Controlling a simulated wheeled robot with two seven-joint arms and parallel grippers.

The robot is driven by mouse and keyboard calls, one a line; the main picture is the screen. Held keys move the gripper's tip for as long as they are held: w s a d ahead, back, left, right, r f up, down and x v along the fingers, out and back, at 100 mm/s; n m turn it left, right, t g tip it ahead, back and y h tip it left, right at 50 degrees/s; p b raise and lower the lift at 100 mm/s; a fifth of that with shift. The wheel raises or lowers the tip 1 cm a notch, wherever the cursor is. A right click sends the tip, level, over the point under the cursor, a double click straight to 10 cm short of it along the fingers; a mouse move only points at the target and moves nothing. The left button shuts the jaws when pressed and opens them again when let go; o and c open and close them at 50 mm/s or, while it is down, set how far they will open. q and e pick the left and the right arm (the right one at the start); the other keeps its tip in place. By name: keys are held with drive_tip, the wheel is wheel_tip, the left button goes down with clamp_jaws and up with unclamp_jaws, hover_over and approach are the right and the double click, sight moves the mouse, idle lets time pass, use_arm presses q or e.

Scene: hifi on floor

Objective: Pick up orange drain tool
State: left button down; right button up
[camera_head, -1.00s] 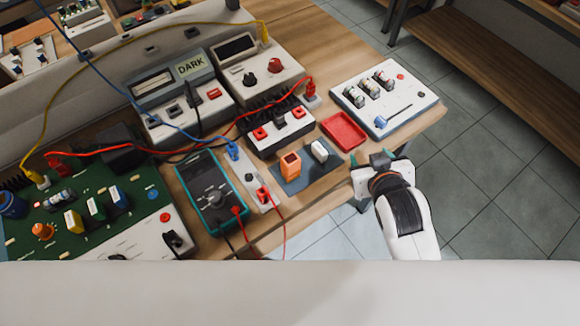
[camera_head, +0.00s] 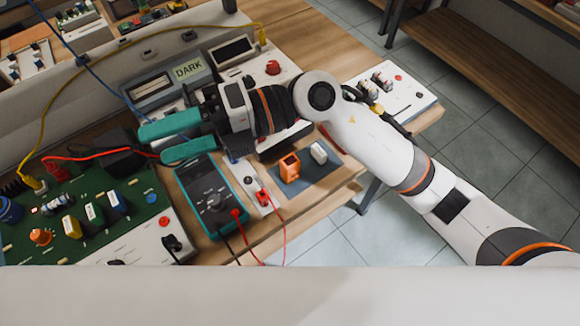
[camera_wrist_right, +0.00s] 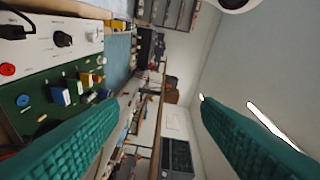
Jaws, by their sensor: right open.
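An orange block-like tool (camera_head: 289,167), which seems to be the drain tool, stands on a blue-grey mat (camera_head: 318,175) near the bench's front edge. A small white block (camera_head: 319,152) stands beside it. My right gripper (camera_head: 152,144) has teal fingers, spread apart and empty. It is raised over the bench, left of the orange tool, pointing left above the teal multimeter's far end. In the right wrist view the open fingers (camera_wrist_right: 158,106) frame the room, and the orange tool cannot be made out there. My left gripper is not in view.
A teal multimeter (camera_head: 210,197) with red and black leads lies left of the mat. A green circuit board (camera_head: 85,215) is at the left. A white component board (camera_head: 407,100) is at the right, partly behind my arm. Yellow, blue and red cables cross the bench.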

wheel_tip(320, 180, down, 9)
drive_tip(key=w+d+n+t+h, duration=0.2)
drive_tip(key=d+h, duration=0.1)
drive_tip(key=h, duration=0.4)
drive_tip(key=m+t+h, duration=0.1)
drive_tip(key=t+h, duration=0.3)
drive_tip(key=h, duration=0.5)
hover_over(289, 157)
wheel_tip(289, 157, down, 4)
drive_tip(key=shift+a+r, duration=0.1)
wheel_tip(289, 157, down, 6)
drive_tip(key=shift+f+p, duration=0.1)
drive_tip(key=shift+p, duration=0.55)
drive_tip(key=f, duration=0.1)
drive_tip(key=f+p, duration=0.1)
drive_tip(key=f, duration=0.1)
drive_tip(key=s+f, duration=0.1)
drive_tip(key=f, duration=0.1)
drive_tip(key=shift+d+f+p, duration=0.15)
drive_tip(key=shift+d+p, duration=0.1)
drive_tip(key=shift+p, duration=0.15)
drive_tip(key=shift+f, duration=0.15)
drive_tip(key=c, duration=1)
drive_tip(key=shift+c, duration=0.2)
drive_tip(key=shift+w, duration=0.1)
